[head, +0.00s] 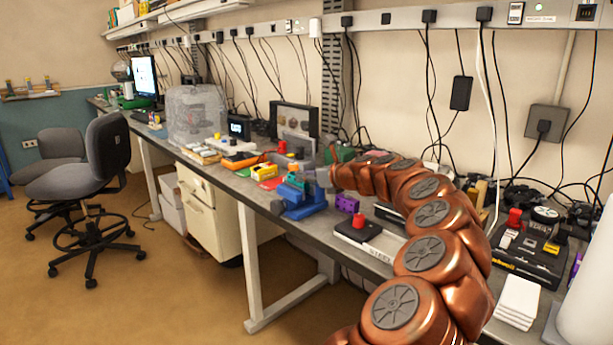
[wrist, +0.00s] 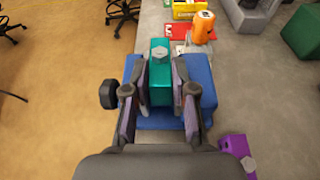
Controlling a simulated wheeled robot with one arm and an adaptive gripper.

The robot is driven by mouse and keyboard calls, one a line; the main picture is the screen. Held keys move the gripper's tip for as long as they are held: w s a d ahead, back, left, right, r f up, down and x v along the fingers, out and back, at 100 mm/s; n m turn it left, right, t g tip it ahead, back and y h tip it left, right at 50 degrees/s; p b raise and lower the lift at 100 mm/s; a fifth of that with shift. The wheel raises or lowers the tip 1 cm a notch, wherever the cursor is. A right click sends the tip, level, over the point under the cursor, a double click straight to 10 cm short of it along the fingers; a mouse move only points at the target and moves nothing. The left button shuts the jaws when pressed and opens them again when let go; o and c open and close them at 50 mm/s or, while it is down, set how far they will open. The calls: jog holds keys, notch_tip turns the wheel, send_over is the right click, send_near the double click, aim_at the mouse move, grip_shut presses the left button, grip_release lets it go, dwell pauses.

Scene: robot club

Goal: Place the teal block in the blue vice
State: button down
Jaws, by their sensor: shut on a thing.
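The blue vice (head: 305,211) stands near the front edge of the workbench. In the wrist view the vice (wrist: 202,82) lies below my gripper, with a black knob at its left. The teal block (wrist: 160,78) has a grey knob on top and is between my fingers, lined up with the gap in the vice. In the head view the teal block (head: 291,190) shows low at the vice's top. My gripper (wrist: 161,82) is shut on the block. I cannot tell whether the block touches the vice floor.
A purple block (head: 347,203) lies on the bench right of the vice, close to my gripper in the wrist view. An orange thing (wrist: 203,26), a red mat and a yellow box (wrist: 188,9) lie beyond the vice. A black and white device (head: 362,232) stands further right.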

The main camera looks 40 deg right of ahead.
jog(key=shift+f, duration=0.4)
jog(key=c, duration=0.9)
grip_release()
jog(key=shift+c, duration=0.2)
jog(key=r+v, duration=0.1)
jog(key=v, duration=1.1)
jog(key=shift+r, duration=0.1)
